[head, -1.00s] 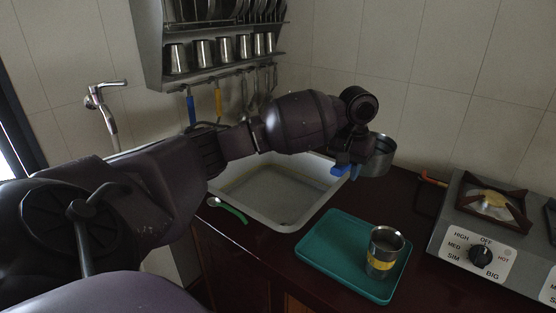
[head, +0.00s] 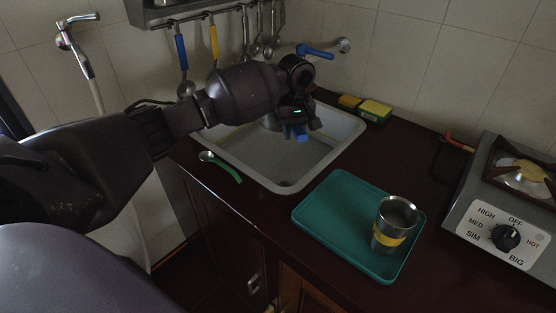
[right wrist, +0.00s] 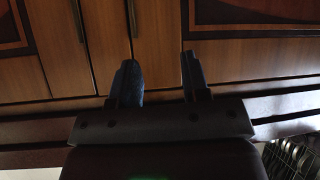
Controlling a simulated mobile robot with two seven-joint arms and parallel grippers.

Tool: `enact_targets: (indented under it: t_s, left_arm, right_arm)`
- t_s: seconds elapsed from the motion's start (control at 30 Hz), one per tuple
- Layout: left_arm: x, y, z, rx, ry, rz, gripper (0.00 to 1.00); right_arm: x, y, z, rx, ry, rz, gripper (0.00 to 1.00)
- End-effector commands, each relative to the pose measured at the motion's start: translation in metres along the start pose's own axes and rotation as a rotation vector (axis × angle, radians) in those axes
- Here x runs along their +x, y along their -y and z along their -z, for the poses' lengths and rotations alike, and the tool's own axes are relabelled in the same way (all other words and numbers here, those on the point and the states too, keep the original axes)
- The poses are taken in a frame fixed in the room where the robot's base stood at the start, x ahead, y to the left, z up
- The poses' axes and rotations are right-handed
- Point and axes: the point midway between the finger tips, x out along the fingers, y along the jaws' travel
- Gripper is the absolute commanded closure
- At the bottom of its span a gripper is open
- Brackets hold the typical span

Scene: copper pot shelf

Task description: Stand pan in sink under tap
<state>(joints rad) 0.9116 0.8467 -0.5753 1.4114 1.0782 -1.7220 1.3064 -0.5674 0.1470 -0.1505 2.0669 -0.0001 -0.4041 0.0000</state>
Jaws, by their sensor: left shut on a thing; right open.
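My left gripper (head: 298,130), with blue fingertips, is over the sink (head: 290,184). It is shut on the metal pan (head: 271,123), which is mostly hidden behind the gripper and wrist. Only a small grey part of the pan shows, so I cannot tell whether it touches the sink floor. A tap with a blue lever (head: 316,51) is on the wall behind the sink; its spout is hidden by my arm. My right gripper (right wrist: 158,82) is open and empty, facing wooden cabinet doors in the right wrist view.
A steel cup with a yellow band (head: 395,222) stands on a teal tray (head: 335,215) right of the sink. A green-handled spoon (head: 228,171) lies at the sink's left edge. Sponges (head: 374,111) are behind right. A stove (head: 500,215) is far right. Utensils (head: 213,42) hang above.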

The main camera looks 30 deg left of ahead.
Motion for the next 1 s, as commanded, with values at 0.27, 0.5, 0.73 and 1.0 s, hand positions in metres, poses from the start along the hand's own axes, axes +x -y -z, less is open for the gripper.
enact_targets:
  t_s: [0.27, 0.5, 0.73, 1.0]
  left_arm:
    - [0.042, 0.001, 0.000, -0.003, 0.003, 0.005, 1.00]
    - [0.058, 0.001, 0.001, -0.002, 0.000, 0.003, 1.00]
    - [0.093, 0.002, 0.000, -0.002, 0.003, 0.006, 1.00]
    - [0.096, 0.001, 0.001, -0.002, -0.002, 0.000, 1.00]
  right_arm:
    - [0.002, 0.001, -0.022, -0.002, 0.040, 0.001, 0.57]
    - [0.010, 0.003, -0.011, -0.005, 0.016, 0.007, 0.57]
    - [0.013, 0.004, -0.018, -0.005, 0.024, 0.010, 0.57]
    - [0.013, 0.004, -0.018, -0.006, 0.025, 0.010, 0.57]
